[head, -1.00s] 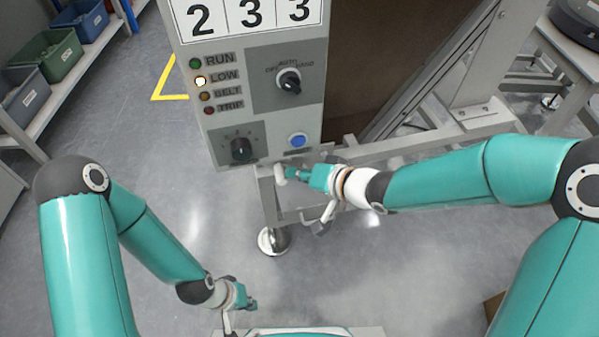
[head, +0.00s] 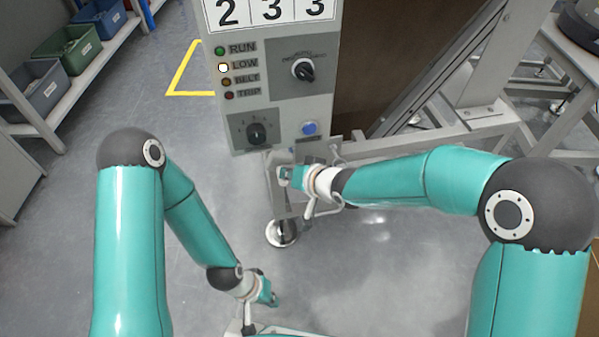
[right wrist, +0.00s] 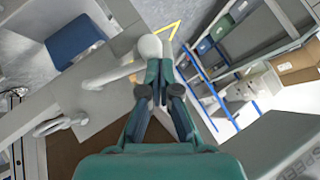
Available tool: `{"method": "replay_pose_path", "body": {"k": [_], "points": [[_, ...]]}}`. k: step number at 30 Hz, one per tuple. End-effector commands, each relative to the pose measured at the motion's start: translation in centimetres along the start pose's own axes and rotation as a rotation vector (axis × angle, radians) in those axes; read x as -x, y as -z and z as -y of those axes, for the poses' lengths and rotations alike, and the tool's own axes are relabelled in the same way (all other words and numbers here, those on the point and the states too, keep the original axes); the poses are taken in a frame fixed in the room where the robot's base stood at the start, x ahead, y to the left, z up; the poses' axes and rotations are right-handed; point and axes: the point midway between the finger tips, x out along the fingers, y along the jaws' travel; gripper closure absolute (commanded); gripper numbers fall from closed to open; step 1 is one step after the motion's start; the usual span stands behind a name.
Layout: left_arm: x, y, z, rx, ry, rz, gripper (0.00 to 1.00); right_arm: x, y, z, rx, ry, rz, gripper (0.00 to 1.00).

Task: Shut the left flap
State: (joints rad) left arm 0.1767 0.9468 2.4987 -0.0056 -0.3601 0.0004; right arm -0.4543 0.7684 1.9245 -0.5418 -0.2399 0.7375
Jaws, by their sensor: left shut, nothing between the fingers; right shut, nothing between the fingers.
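No left flap can be clearly made out in either view. My right gripper (head: 287,174) is shut and empty, just below the control panel (head: 285,95), beside the grey metal frame (head: 280,208). In the right wrist view its shut fingertips (right wrist: 160,72) are close to a pale rounded knob (right wrist: 150,48) on a bent stalk. I cannot tell whether they touch it or whether the knob belongs to a flap. My left gripper (head: 268,297) is shut and empty, low over the floor, apart from the machine.
The panel carries a blue button (head: 309,128) and a dark dial (head: 257,133). A shelf with bins (head: 62,48) stands at the left, and a grey rail (head: 430,138) runs right from the panel. Open floor (head: 380,260) lies in front of the frame.

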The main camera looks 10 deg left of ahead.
Motion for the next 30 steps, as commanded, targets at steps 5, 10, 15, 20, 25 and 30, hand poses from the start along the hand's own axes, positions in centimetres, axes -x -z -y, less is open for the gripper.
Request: {"method": "replay_pose_path", "body": {"k": [5,10,15,20,25,30], "points": [[-1.1,0.0,0.4,0.000,0.000,0.000,1.00,-1.5,-1.6,-0.1,0.001,0.002,0.006,1.00],[-1.8,0.0,0.6,0.000,0.000,0.000,1.00,-2.5,-2.5,-0.1,0.004,0.005,0.007,1.00],[-2.2,0.0,0.8,0.000,0.000,0.000,1.00,-3.2,-3.1,-0.3,0.004,0.006,0.007,1.00],[-2.4,0.0,0.9,0.000,0.000,0.000,1.00,-3.6,-3.4,-0.4,0.006,0.007,0.006,1.00],[-2.5,0.0,0.9,0.000,0.000,0.000,1.00,-3.8,-3.6,-0.5,0.006,0.007,0.006,1.00],[-2.5,0.0,0.9,0.000,0.000,0.000,1.00,-3.8,-3.6,-0.5,0.005,0.007,0.007,1.00]]}}
